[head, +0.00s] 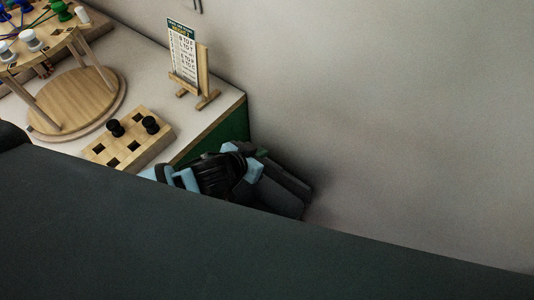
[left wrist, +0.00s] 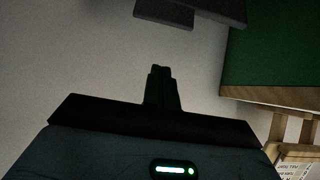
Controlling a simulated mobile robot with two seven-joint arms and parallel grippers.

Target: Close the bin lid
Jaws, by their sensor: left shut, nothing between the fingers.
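My left gripper (head: 288,178) is past the right end of the table in the head view, beside its green side panel. In the left wrist view its fingers (left wrist: 160,72) are shut together, with nothing between them. I cannot make out a bin or lid for certain. Two dark grey flat pieces show at the top edge of the left wrist view, beyond the fingertips and apart from them in the picture; I cannot tell what they are. Part of the space below the gripper is hidden in the head view by a large dark surface. My right gripper is not in view.
The table (head: 145,73) with its green side (left wrist: 275,45) stands close to the gripper. On it are a wooden block with black pegs (head: 130,137), a card on an easel (head: 187,55) and a round wooden stand (head: 75,103). The pale area to the right looks clear.

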